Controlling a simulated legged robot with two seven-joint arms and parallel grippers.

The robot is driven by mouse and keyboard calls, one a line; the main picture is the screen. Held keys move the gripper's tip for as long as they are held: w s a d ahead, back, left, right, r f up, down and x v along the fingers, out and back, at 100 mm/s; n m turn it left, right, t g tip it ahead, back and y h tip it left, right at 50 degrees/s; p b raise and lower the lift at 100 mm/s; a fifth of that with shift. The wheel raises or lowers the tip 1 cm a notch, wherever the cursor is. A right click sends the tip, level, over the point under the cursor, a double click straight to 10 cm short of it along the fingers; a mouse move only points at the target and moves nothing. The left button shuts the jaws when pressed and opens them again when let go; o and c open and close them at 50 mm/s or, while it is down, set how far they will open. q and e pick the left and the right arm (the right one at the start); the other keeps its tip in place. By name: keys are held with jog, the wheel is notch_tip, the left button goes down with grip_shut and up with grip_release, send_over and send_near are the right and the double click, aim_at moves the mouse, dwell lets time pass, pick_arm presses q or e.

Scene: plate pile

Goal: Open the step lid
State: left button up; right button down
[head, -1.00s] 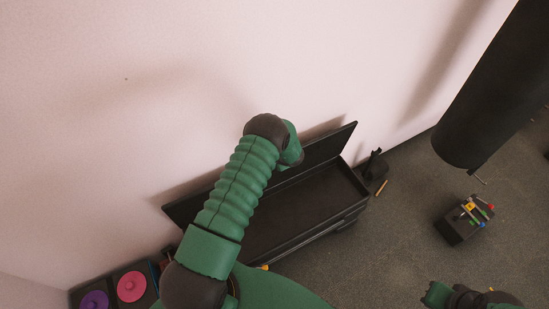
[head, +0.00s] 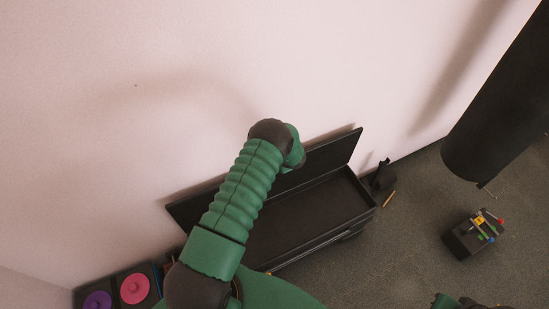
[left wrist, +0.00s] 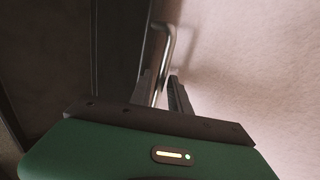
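The step is a long black box (head: 368,204) on the floor along the wall. Its lid (head: 338,150) stands raised and tilted toward the wall, and the dark inside shows. My left arm crosses in front of the box and hides part of the lid; its gripper is hidden in the head view. In the left wrist view my left gripper (left wrist: 162,88) has its two fingers apart, with a bent metal handle (left wrist: 169,45) at and between the tips. I cannot see firm contact on both sides. My right gripper is not in view; only a bit of green arm shows at the bottom edge.
A black block with coloured pegs (head: 465,242) lies on the carpet at right. A black cylinder (head: 495,120) hangs at upper right. A small black object (head: 380,176) and a wooden stick (head: 389,199) lie beside the box. Pink (head: 134,288) and purple (head: 97,300) discs sit at lower left.

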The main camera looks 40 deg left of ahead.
pick_arm(q)
jog(key=shift+s+d+f, duration=0.1)
jog(key=shift+s+d, duration=0.05)
jog(key=shift+d, duration=0.05)
jog(key=shift+d+r, duration=0.2)
jog(key=shift+r, duration=0.1)
jog(key=p+v, duration=0.2)
jog(key=v, duration=1.4)
jog(key=shift+a+r, duration=0.1)
jog(key=shift+a, duration=0.1)
